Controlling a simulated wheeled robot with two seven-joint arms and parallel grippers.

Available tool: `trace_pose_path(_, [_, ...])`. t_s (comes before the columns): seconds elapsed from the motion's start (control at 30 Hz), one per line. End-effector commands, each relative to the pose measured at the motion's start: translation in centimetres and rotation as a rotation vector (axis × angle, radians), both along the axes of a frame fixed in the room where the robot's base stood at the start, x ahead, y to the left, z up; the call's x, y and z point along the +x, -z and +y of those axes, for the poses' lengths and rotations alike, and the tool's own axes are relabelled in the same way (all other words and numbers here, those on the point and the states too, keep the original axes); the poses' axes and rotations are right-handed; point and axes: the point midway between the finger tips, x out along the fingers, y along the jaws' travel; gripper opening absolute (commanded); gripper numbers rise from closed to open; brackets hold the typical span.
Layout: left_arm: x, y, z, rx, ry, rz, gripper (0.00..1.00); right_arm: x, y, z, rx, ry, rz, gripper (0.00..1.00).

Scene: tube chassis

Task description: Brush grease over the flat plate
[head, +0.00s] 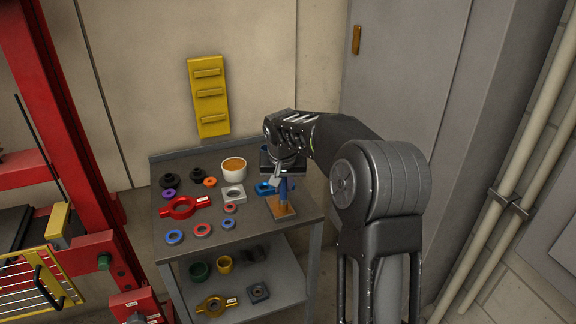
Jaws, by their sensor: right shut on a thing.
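My right gripper (284,178) reaches down over the right side of the cart's top. It is shut on a brush with a blue handle (283,190), held upright with its lower end at the flat plate (287,213). The plate lies near the front right edge and looks orange-brown on top. Whether the bristles press on it is too small to tell. A white pot (234,174) of orange-brown grease stands left of the gripper. My left gripper is not in view.
The grey cart top (262,228) holds several rings, a red two-armed part (182,208), a grey square block (233,194) and a blue part (264,188). The lower shelf (280,283) holds more parts. A red frame (70,130) stands at the left.

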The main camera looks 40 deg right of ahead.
Motion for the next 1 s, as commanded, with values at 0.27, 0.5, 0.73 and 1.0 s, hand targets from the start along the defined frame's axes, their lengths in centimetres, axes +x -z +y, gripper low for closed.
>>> trace_pose_path(0.27, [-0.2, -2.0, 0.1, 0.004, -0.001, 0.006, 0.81, -0.1, -2.9, -0.3, 0.000, -0.002, -0.001, 0.00])
trace_pose_path(0.5, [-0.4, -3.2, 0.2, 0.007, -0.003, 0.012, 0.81, -0.2, -4.9, -0.6, -0.001, -0.004, -0.002, 0.00])
trace_pose_path(0.73, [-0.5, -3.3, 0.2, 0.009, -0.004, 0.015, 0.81, -0.3, -5.3, -0.7, -0.001, -0.004, 0.000, 0.00])
trace_pose_path(1.0, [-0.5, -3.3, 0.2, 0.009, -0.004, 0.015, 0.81, -0.3, -5.2, -0.7, 0.000, -0.004, -0.001, 0.00])
